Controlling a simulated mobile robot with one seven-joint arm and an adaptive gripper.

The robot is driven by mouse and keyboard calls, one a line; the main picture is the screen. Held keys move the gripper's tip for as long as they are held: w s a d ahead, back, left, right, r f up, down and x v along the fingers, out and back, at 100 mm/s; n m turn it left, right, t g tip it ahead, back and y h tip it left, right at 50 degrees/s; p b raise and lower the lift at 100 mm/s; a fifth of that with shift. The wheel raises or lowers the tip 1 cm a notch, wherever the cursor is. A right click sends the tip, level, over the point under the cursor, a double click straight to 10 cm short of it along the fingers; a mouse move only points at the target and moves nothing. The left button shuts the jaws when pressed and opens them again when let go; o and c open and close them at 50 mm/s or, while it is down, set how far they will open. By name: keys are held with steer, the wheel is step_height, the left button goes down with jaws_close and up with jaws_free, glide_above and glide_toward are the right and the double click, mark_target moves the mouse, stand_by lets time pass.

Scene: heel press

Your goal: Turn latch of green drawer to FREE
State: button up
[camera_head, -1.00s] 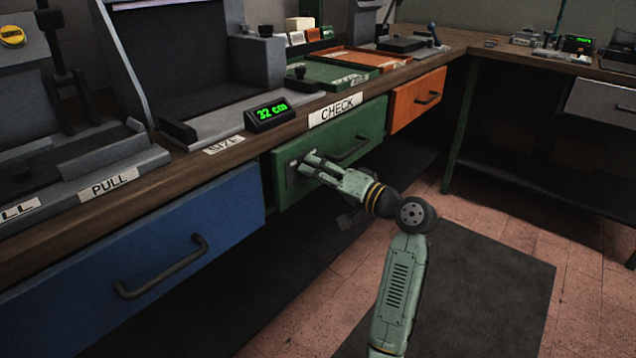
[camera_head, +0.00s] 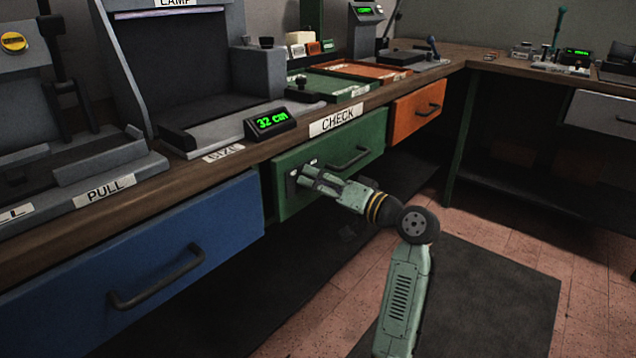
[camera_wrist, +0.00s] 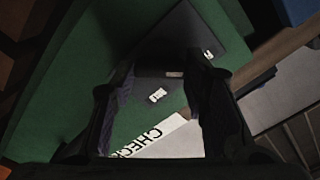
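The green drawer (camera_head: 358,135) is shut under the worktop, below the CHECK label. Its latch has a dark plate (camera_head: 291,184) at the left end of the drawer front. In the wrist view the plate (camera_wrist: 222,40) shows with small white marks. My gripper (camera_head: 308,175) is right at the plate, left of the drawer handle. In the wrist view its two dark fingers stand apart. A dark part of the latch shows between the fingertips; whether they touch it is unclear. The latch's turning part is mostly hidden, and I cannot read its setting.
A blue drawer (camera_head: 90,265) with a dark handle is at the left, and an orange drawer (camera_head: 418,108) is at the right. The green drawer's handle (camera_head: 350,160) is just right of my gripper. The floor mat (camera_head: 490,300) is clear.

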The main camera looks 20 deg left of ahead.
steer(key=o, duration=0.3)
steer(key=shift+o, duration=0.2)
steer(key=v, duration=1.2)
